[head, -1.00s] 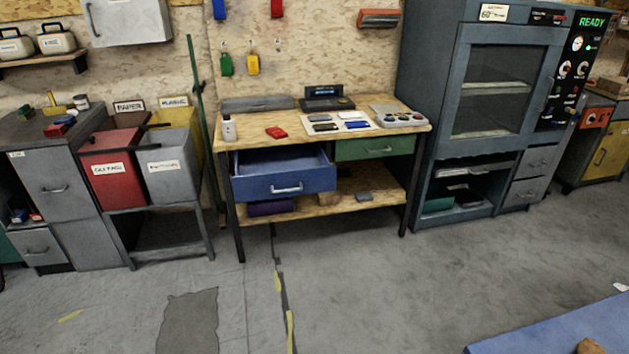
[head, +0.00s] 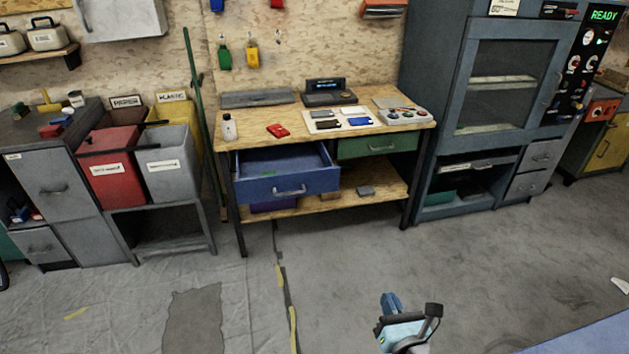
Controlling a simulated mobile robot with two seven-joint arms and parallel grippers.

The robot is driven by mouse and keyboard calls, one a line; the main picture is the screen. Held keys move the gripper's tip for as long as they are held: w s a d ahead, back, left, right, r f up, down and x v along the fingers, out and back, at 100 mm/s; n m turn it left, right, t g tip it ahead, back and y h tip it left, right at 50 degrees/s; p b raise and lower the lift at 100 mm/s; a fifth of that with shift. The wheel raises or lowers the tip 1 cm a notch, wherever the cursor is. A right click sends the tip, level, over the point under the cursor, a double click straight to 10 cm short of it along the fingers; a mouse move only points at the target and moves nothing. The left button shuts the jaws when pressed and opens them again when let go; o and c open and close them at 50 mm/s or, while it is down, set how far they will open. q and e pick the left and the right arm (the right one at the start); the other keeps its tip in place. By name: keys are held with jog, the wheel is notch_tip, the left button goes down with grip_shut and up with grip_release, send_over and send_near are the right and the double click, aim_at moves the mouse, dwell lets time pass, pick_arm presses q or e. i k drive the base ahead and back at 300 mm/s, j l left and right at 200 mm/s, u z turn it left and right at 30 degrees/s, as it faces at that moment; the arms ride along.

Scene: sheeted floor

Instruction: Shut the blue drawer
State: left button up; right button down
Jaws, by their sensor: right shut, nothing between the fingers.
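The blue drawer (head: 288,188) is pulled out from the left side of the wooden workbench (head: 240,128). Its open top shows, with a small green thing inside near the front. A light handle (head: 289,190) is on its front. My right gripper (head: 390,303) has its fingers shut and empty, low in the head view, in front of and to the right of the drawer. It is well apart from the drawer, over the floor. My left gripper is not in view.
A closed green drawer (head: 376,144) is beside the blue one. Red (head: 108,172) and grey (head: 167,170) bins stand on the left, a tall blue-grey cabinet (head: 430,150) on the right. The floor before the bench is clear. A blue surface (head: 590,335) is at lower right.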

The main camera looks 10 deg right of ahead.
aim_at(304, 168)
jog(key=i+j, duration=0.1)
jog(key=i, duration=1.65)
